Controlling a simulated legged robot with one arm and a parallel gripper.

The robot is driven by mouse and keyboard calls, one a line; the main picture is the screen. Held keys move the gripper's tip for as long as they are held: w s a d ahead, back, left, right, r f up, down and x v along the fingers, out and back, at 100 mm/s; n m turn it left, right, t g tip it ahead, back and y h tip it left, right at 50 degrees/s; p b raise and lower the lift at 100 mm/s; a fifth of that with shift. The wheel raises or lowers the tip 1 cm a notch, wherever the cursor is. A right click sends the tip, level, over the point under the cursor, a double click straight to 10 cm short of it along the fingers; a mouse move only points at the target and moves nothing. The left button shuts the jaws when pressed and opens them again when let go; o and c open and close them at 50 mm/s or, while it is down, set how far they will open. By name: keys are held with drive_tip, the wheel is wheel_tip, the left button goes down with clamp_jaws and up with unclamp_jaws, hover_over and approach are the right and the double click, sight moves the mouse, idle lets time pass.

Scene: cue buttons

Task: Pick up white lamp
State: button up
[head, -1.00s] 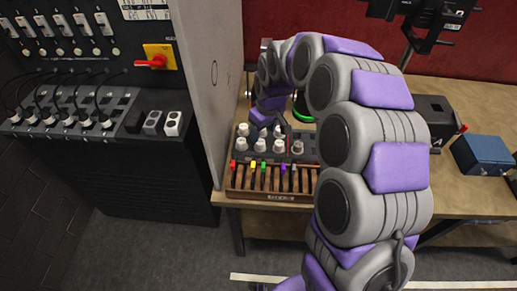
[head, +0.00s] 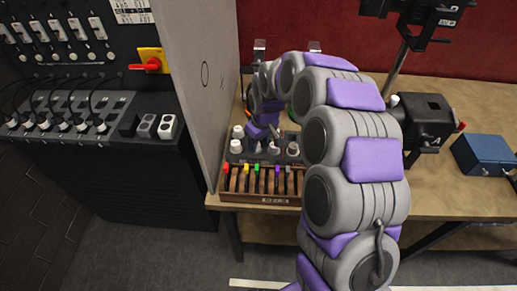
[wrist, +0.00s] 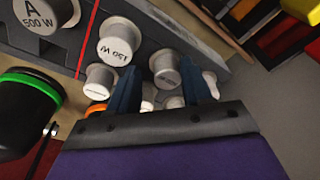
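Several white lamps stand in a dark grey block on the table; uncovered ones show at its left (head: 236,147) and right (head: 293,150) in the head view. In the wrist view, one white lamp (wrist: 165,66) is between the fingertips of my gripper (wrist: 159,70). Contact with a lamp cannot be told. In the head view my purple gripper hides some of the lamps.
A wooden rack of coloured-tipped pieces (head: 262,196) lies in front of the block. A grey panel (head: 200,90) rises at the left. A black green-rimmed object (wrist: 25,110) is close to the gripper. A blue box (head: 484,156) is at the right.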

drive_tip(key=shift+a+f, duration=0.15)
drive_tip(key=shift+a, duration=0.85)
drive_tip(key=c, duration=0.7)
drive_tip(key=shift+d, duration=0.5)
drive_tip(key=shift+c, duration=0.7)
drive_tip(key=shift+a, duration=0.15)
drive_tip(key=shift+a+r, duration=0.1)
drive_tip(key=shift+r, duration=0.3)
wheel_tip(320, 180, up, 9)
drive_tip(key=p, duration=0.2)
drive_tip(key=shift+r, duration=0.2)
